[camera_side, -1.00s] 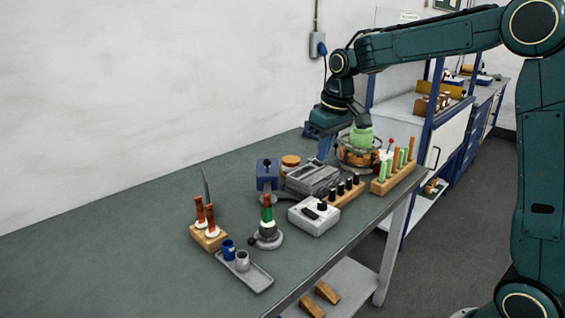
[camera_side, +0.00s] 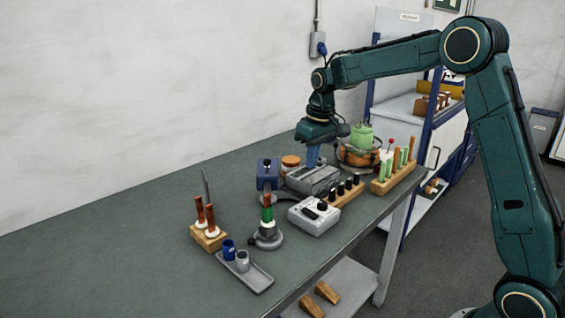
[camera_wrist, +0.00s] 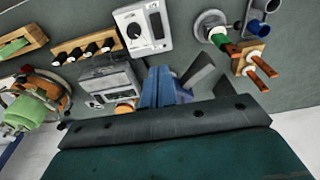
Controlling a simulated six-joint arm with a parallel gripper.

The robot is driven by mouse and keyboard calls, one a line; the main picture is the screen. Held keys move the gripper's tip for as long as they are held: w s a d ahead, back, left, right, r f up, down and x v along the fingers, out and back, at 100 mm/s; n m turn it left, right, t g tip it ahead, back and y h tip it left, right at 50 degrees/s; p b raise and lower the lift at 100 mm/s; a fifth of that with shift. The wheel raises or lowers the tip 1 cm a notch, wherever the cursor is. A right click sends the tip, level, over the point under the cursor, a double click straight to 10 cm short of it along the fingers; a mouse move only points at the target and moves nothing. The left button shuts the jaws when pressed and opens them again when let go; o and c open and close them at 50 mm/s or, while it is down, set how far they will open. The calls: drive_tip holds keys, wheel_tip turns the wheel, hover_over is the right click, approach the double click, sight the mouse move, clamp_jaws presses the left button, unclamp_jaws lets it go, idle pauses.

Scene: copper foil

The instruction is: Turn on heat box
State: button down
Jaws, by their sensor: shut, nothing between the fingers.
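A white box (camera_side: 315,216) with a black knob and a dark slot sits near the front edge of the bench. It also shows from above in the wrist view (camera_wrist: 131,16). A grey box (camera_side: 304,184) with a raised lid-like top stands just behind it, and also shows in the wrist view (camera_wrist: 101,74). I cannot tell for certain which one is the heat box. My gripper (camera_side: 312,163) points down with blue fingers, shut and empty, at the grey box's back edge in the side view. Its fingers (camera_wrist: 158,76) also show in the wrist view. Whether they touch the grey box is unclear.
A blue block (camera_side: 267,168) on a stand is left of my gripper, near an orange-lidded jar (camera_side: 290,160). A rack of black-capped items (camera_side: 346,192), a copper vessel (camera_side: 350,157) and a rack of green rods (camera_side: 393,180) are to the right.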

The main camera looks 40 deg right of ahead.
drive_tip(key=shift+f, duration=0.1)
approach(304, 208)
drive_tip(key=f, duration=0.3)
drive_tip(key=w+f, duration=0.1)
drive_tip(key=f, duration=0.1)
drive_tip(key=shift+f, duration=0.85)
drive_tip(key=shift+w+f, duration=0.1)
drive_tip(key=shift+w+f, duration=0.1)
drive_tip(key=shift+f, duration=0.1)
drive_tip(key=shift+s+r, duration=0.15)
drive_tip(key=shift+s, duration=0.1)
drive_tip(key=shift+s+r, duration=0.2)
drive_tip(key=shift+s, duration=0.3)
